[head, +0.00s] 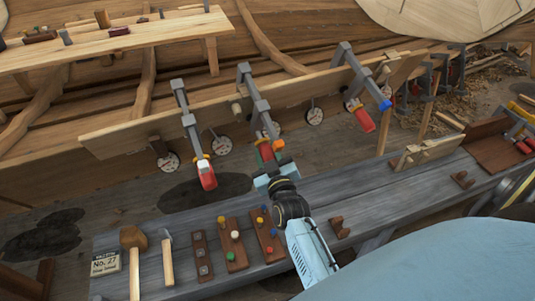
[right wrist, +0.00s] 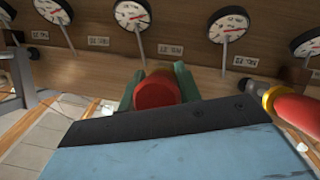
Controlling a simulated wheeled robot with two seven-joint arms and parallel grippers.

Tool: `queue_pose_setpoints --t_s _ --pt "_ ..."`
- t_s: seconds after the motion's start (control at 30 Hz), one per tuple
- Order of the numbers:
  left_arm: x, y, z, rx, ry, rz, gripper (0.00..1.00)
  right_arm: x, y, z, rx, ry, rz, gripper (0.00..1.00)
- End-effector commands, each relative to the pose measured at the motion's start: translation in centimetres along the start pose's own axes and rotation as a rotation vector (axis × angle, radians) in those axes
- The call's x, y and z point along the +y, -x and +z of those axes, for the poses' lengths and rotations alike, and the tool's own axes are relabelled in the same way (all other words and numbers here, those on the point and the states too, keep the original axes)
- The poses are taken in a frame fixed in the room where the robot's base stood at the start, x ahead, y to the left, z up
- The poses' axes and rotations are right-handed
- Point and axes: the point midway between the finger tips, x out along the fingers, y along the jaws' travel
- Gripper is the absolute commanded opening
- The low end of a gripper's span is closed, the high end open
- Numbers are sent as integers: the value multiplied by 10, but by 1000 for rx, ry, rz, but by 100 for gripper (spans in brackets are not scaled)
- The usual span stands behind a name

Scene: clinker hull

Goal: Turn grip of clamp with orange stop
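Three grey clamps with red grips sit along the plank. The middle clamp (head: 258,103) has an orange stop (head: 278,144) near its lower end. My right gripper (head: 272,164) is at this clamp's lower end. In the right wrist view the clamp's red grip (right wrist: 155,91) points at the camera and lies between my two green fingers (right wrist: 158,82). Whether the fingers press on it or stand slightly apart is not clear. The lower part of the grip is hidden behind the gripper body. My left gripper is not in view.
The left clamp (head: 189,120) and the blue-stopped right clamp (head: 361,82) flank it. A grey bench (head: 190,215) below holds a mallet (head: 134,240), a hammer (head: 167,255) and peg blocks (head: 233,245). Another red grip (right wrist: 298,112) is close at the wrist's right.

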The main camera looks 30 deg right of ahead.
Motion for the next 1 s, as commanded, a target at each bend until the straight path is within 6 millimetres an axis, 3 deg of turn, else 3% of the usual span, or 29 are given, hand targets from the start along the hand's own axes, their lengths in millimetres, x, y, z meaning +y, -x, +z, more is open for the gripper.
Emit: queue_pose_setpoints --t_s 0.17,0.47,1.0 --pt "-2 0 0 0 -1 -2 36 0 0 0 0 0 0 11" --pt "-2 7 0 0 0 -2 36 0 0 -1 0 -46 -24 11" --pt "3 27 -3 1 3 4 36 -1 0 0 -1 -355 -170 11"
